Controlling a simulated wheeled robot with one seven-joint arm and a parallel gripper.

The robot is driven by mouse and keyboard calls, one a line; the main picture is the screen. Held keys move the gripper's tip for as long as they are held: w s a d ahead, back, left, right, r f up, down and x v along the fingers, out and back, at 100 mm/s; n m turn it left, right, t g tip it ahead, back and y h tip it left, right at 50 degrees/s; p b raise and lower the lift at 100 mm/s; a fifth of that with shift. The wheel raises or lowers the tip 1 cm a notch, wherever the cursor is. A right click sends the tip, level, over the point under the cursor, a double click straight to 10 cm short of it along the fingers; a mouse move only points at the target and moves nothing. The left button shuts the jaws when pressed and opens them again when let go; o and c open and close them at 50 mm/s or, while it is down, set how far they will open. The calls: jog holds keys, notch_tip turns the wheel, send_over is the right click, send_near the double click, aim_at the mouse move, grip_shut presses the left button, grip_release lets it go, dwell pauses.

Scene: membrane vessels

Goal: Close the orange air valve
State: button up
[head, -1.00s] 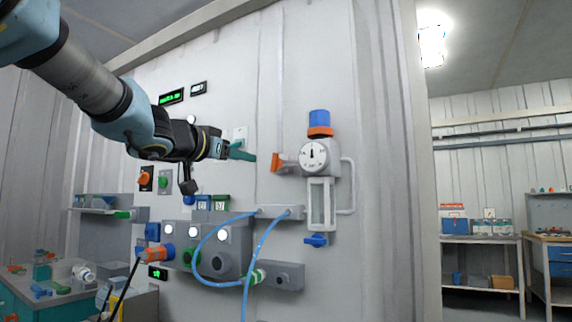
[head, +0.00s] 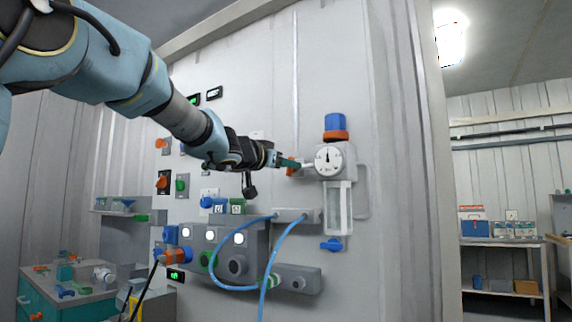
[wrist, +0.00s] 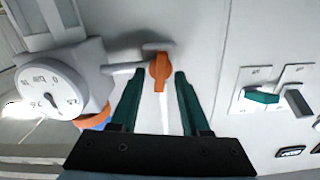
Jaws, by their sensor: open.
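The orange air valve (wrist: 160,70) is a small lever handle on a grey pipe stub beside the round pressure gauge (wrist: 48,92). In the wrist view it lies between the tips of my gripper (wrist: 154,78), whose two green fingers stand apart on either side of it. I see no clear contact with either finger. In the head view my gripper (head: 290,163) reaches the valve from the left, and the orange handle (head: 292,171) shows only partly behind the fingers. The gauge (head: 328,160) is just to the right.
A blue-topped regulator (head: 335,124) and a clear filter bowl (head: 339,208) with a blue valve (head: 331,244) sit by the gauge. Blue hoses (head: 281,250) hang below. In the wrist view, a teal-handled switch (wrist: 262,96) is to the right.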

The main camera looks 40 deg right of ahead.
grip_shut()
dwell(0.3)
jog(key=shift+m, duration=0.4)
jog(key=shift+s+f+m+b, duration=0.1)
jog(key=shift+m+b, duration=0.25)
jog(key=shift+m, duration=2.15)
jog(key=shift+s+f+m+b, duration=0.15)
jog(key=shift+m+b, duration=0.2)
jog(key=shift+m, duration=2.15)
jog(key=shift+w+f+m+b, duration=0.1)
jog(key=shift+m+b, duration=0.25)
jog(key=shift+m, duration=2.15)
grip_release()
